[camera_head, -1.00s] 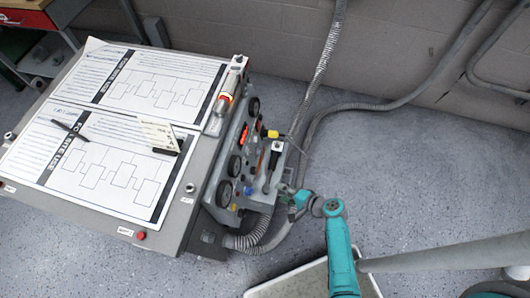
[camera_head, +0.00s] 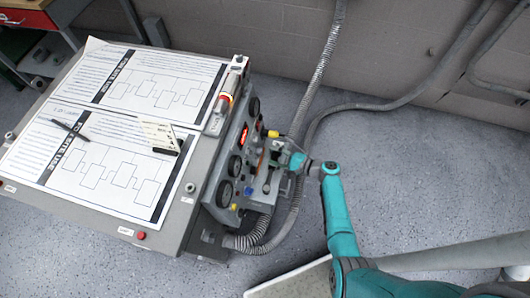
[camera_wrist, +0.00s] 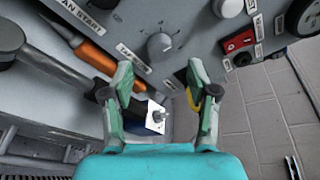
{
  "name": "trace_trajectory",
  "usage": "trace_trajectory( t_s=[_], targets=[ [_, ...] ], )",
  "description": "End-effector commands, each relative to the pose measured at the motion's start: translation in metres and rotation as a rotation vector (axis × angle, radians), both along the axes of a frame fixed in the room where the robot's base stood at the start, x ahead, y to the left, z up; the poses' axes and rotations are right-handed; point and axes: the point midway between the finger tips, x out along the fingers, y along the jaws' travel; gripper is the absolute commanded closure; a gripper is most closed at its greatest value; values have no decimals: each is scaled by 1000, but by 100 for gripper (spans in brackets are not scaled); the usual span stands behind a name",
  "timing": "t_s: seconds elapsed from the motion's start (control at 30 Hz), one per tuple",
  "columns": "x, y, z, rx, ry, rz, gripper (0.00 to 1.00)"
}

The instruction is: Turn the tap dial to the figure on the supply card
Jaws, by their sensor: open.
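A round grey dial (camera_wrist: 159,46) with small marks around it sits on the panel in the wrist view. Its label is tilted and hard to read, so I cannot confirm that it is the tap dial. My gripper (camera_wrist: 161,75) is open, its two fingers apart below the dial and not visibly touching it. In the head view my gripper (camera_head: 284,157) is at the right side of the control panel (camera_head: 228,172), and my arm hides part of the panel. A small cream card (camera_head: 160,134), possibly the supply card, stands on the sloping top; its figure is too small to read.
An orange-handled tool (camera_wrist: 90,50) and a dark lever (camera_wrist: 50,60) are left of my gripper. A red switch (camera_wrist: 238,41) and another grey knob (camera_wrist: 228,7) are to the right. A corrugated hose (camera_head: 262,228) runs beside the panel; the floor at right is mostly clear.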

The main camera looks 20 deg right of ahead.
Motion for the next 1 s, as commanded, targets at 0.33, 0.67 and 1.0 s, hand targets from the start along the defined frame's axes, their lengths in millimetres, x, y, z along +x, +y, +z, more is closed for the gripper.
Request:
trace_trajectory(
  t_s=[0.33, 0.67, 1.0],
  targets=[
    [29, 27, -8, 0, -1, 1, 41],
    [31, 29, -10, -1, 0, -1, 41],
    [31, 29, -10, 0, 0, -1, 100]
  ],
)
